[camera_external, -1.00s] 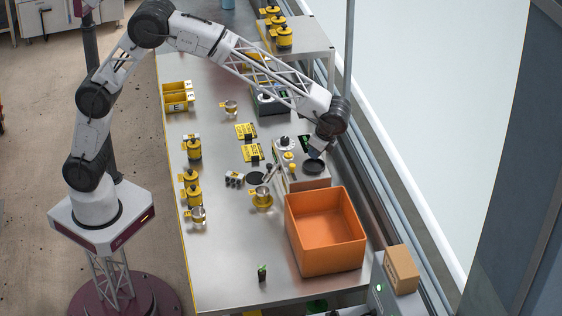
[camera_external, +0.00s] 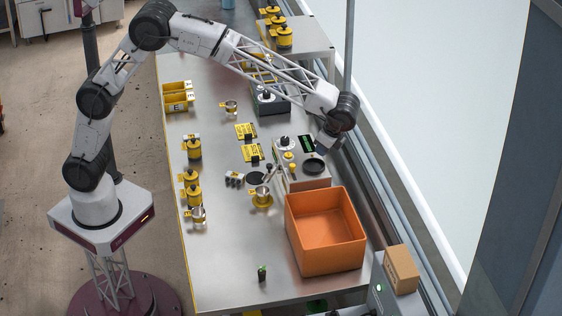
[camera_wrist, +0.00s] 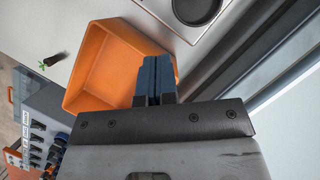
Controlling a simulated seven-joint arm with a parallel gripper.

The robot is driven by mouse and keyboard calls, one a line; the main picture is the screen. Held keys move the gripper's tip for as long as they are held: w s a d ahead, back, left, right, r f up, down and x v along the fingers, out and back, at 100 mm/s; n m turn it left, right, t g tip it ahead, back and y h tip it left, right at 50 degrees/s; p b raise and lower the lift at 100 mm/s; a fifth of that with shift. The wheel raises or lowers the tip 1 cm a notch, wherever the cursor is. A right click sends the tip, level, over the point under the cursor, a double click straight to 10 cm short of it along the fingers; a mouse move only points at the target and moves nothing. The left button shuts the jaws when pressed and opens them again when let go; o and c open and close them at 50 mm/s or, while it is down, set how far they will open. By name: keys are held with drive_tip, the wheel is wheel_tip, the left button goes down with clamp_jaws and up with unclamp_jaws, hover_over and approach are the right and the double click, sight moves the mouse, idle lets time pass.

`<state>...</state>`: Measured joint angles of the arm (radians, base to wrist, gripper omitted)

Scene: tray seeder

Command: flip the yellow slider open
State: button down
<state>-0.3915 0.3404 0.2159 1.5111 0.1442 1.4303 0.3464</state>
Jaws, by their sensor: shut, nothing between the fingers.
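The seeder machine (camera_external: 309,185) stands behind the orange crate, with a dark round dish (camera_external: 314,166) and a small screen (camera_external: 307,143) on top. Small yellow parts (camera_external: 289,155) sit on its left side; I cannot tell which, if any, is the slider. My gripper (camera_external: 327,151) hangs over the machine's right edge, to the right of the yellow parts and apart from them. In the wrist view its blue fingers (camera_wrist: 157,62) are together and empty. The dish (camera_wrist: 196,8) shows at the top there, and no yellow part is in that view.
The orange crate (camera_external: 302,239) stands in front of the machine and fills the left of the wrist view (camera_wrist: 88,72). A metal cup on a yellow base (camera_external: 262,198) and yellow-black cards (camera_external: 252,152) are left of the machine. A rail and window run along the right.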

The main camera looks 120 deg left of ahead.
sight(292, 168)
drive_tip(key=shift+s+f, duration=0.1)
drive_tip(key=shift+f, duration=0.05)
drive_tip(key=x, duration=0.9)
drive_tip(key=shift+f, duration=0.15)
drive_tip(key=shift+s+f, duration=0.15)
drive_tip(key=shift+s, duration=1.95)
drive_tip(key=shift+s+a+f, duration=0.1)
drive_tip(key=shift+s+a, duration=0.2)
drive_tip(key=shift+s, duration=0.2)
drive_tip(key=shift+s+a, duration=0.25)
drive_tip(key=shift+s, duration=0.25)
